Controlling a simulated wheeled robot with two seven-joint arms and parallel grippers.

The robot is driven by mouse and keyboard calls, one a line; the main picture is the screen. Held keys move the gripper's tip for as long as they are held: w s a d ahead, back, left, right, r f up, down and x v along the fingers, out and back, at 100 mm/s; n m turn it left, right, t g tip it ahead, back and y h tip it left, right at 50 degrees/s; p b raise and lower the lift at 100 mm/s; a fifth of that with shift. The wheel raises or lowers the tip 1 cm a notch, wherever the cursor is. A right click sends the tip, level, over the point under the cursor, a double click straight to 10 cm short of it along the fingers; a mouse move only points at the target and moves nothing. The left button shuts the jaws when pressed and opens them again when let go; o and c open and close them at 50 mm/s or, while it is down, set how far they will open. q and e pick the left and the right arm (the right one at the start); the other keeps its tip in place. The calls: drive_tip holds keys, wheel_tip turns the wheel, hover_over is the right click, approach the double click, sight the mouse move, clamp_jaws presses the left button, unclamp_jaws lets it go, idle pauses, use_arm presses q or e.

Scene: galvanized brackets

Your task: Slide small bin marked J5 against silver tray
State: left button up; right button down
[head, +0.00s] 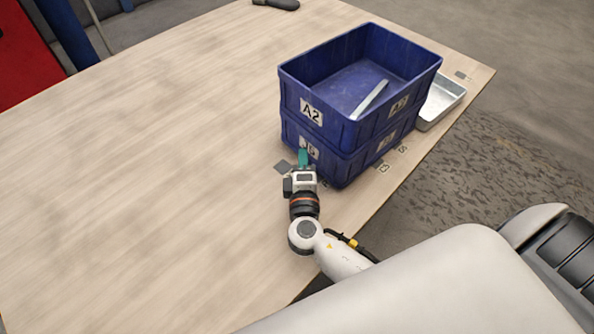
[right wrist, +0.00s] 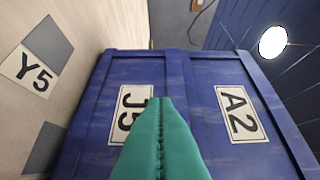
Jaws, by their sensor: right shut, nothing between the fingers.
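The small blue bin marked J5 (head: 337,170) stands on the wooden table, with a second blue bin marked A2 (head: 345,128) stacked on top. The J5 label (right wrist: 131,112) shows in the right wrist view, partly covered by my fingers. The silver tray (head: 441,103) sits beyond the bins at the right table edge. It is partly hidden by them, so I cannot tell if there is a gap. My right gripper (head: 303,158) is shut and empty, its green fingertips (right wrist: 160,105) at the near J5 label face; contact is unclear. My left gripper is out of view.
A pale metal strip (head: 370,99) lies in the upper bin. A dark object (head: 277,4) lies at the far edge. The table's left side is clear.

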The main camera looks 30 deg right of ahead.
sight(315, 147)
drive_tip(key=shift+w+d, duration=0.3)
drive_tip(key=shift+d, duration=0.6)
drive_tip(key=shift+w+d, duration=0.1)
drive_tip(key=shift+d, duration=0.3)
drive_tip(key=shift+w+d, duration=0.25)
drive_tip(key=shift+d, duration=0.4)
